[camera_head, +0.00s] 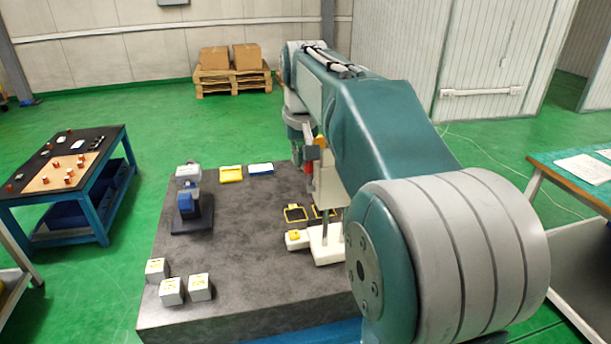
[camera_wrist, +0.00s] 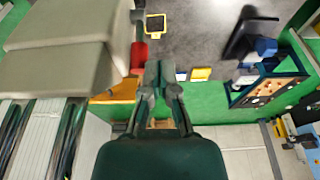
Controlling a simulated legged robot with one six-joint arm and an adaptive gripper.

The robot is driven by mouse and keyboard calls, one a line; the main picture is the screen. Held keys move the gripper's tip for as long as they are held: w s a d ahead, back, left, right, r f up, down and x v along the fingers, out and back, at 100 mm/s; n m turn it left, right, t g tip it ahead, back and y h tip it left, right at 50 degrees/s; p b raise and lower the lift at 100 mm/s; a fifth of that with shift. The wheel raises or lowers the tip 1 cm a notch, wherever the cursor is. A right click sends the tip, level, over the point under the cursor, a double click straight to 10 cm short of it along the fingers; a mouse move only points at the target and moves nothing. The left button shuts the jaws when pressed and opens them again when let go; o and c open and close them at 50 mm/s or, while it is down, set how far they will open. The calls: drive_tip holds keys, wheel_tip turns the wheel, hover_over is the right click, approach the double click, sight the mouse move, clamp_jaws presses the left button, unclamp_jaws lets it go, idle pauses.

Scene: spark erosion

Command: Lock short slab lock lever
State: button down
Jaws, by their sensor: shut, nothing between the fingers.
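No part can be surely picked out as the short slab lock lever. In the wrist view a red piece (camera_wrist: 139,55) stands beside a large beige body (camera_wrist: 65,45), with an orange part (camera_wrist: 125,90) below it. In the head view a red and orange part (camera_head: 318,145) shows above a beige upright piece (camera_head: 327,190), partly behind my arm. My gripper (camera_wrist: 158,72) is shut and empty, its fingertips close together just right of the red piece. Whether they touch it I cannot tell. In the head view my gripper is mostly hidden by my arm.
A blue-framed bench (camera_head: 75,180) stands left. The table's middle is clear.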

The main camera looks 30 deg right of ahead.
drive_tip(key=shift+w+d+f, duration=0.25)
drive_tip(key=shift+w+f, duration=0.05)
drive_tip(key=shift+w, duration=0.25)
drive_tip(key=shift+w+d+f, duration=0.1)
drive_tip(key=shift+w+f, duration=0.1)
drive_tip(key=shift+w, duration=0.2)
drive_tip(key=shift+f, duration=0.1)
drive_tip(key=shift+w+d+f, duration=0.2)
drive_tip(key=shift+w+f, duration=0.45)
drive_tip(key=shift+w, duration=0.05)
drive_tip(key=shift+w+f, duration=0.1)
idle(0.3)
drive_tip(key=shift+w+f, duration=0.15)
drive_tip(key=shift+f, duration=0.05)
idle(0.3)
